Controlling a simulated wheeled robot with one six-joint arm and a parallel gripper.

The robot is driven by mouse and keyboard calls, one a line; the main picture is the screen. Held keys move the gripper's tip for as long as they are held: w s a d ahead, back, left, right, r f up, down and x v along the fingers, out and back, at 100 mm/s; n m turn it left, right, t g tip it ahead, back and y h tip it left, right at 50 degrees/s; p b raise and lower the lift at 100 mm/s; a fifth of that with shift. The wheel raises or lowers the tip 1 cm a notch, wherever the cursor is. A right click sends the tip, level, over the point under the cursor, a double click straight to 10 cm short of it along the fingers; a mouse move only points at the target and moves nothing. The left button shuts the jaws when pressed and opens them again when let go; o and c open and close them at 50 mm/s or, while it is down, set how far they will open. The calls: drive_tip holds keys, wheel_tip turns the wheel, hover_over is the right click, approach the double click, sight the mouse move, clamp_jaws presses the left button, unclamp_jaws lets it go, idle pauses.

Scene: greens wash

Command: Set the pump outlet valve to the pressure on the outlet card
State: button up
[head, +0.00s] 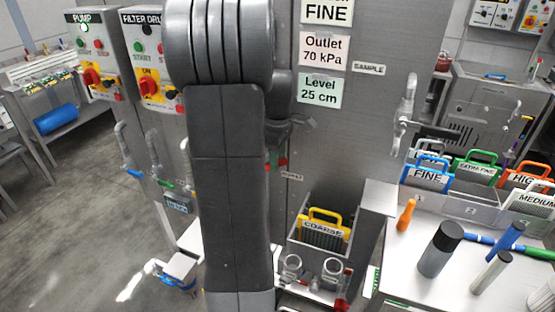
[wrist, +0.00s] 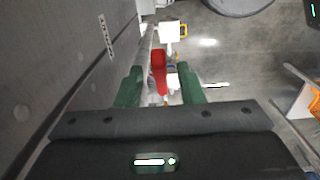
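The pink outlet card (head: 323,50) on the grey panel reads "Outlet 70 kPa". In the wrist view a red valve handle (wrist: 158,72) shows between the two green fingers of my gripper (wrist: 162,88). The fingers are spread, with a gap visible on each side of the handle. I cannot tell whether the handle is the outlet valve's. In the head view a small red part (head: 282,162) shows beside my arm, near a small label too small to read. My arm hides most of that area and the fingers. I make out no pressure gauge reading.
The pump box (head: 94,50) and filter drum box (head: 147,65) stand at the left. Blue and green handled valves are below them. A yellow-handled COARSE screen (head: 323,225) sits in a holder right of my arm. A bench with screens and bottles is at the right.

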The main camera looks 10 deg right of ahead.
drive_tip(key=shift+f, duration=0.45)
drive_tip(key=shift+c, duration=0.2)
clamp_jaws()
drive_tip(key=shift+s+d+f+t+y+b, duration=0.3)
drive_tip(key=shift+f+t+y+b, duration=0.15)
drive_tip(key=shift+y, duration=0.25)
drive_tip(key=shift+w, duration=0.1)
drive_tip(key=shift+o, duration=0.2)
unclamp_jaws()
